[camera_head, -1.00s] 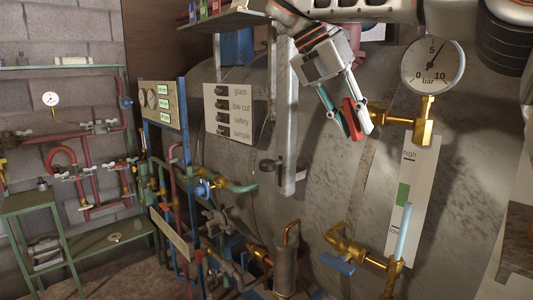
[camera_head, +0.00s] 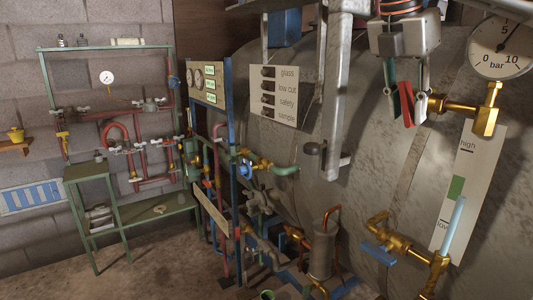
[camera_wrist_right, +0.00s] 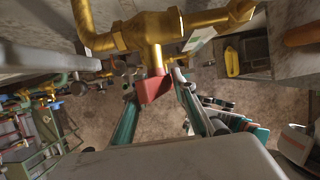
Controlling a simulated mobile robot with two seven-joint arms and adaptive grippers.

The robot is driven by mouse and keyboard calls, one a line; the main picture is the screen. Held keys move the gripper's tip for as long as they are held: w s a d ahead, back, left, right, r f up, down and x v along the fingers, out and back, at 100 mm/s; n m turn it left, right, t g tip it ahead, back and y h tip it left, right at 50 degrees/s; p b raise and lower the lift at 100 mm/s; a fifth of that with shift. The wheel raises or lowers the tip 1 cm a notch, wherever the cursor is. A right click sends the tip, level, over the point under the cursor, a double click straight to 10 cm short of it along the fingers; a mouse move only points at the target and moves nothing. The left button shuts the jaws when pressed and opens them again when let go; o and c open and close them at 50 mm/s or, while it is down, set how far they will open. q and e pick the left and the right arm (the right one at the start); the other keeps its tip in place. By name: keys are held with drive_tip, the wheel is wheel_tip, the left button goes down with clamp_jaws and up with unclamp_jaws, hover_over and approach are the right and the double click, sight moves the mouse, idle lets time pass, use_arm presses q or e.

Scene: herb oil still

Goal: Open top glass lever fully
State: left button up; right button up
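The top glass valve is a brass fitting (camera_head: 455,107) on the boiler below the pressure gauge; it also shows in the wrist view (camera_wrist_right: 155,28). Its red lever (camera_head: 405,104) points downward in the head view, and its end shows in the wrist view (camera_wrist_right: 153,90). My right gripper (camera_head: 407,108) reaches down from above, with its teal-and-grey fingers on either side of the red lever. In the wrist view the fingers (camera_wrist_right: 154,90) stand apart with the lever end between them; firm contact cannot be made out. My left gripper is in neither view.
A brass valve with a blue lever (camera_head: 379,254) sits lower, beside the glass tube (camera_head: 450,225). A label board (camera_head: 274,95) and blue-framed pipework lie further left.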

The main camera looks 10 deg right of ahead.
drive_tip(key=a+v, duration=0.1)
drive_tip(key=v, duration=0.7)
drive_tip(key=s+a+f+n+g+y, duration=0.2)
drive_tip(key=s+a+f+n, duration=0.2)
drive_tip(key=a, duration=0.9)
drive_tip(key=s+a+f+n+g+y+b, duration=0.1)
drive_tip(key=s+a+f, duration=0.5)
drive_tip(key=a, duration=0.7)
drive_tip(key=shift+s+n+g+y, duration=0.75)
drive_tip(key=shift+n+g+y, duration=0.2)
drive_tip(key=shift+n, duration=0.85)
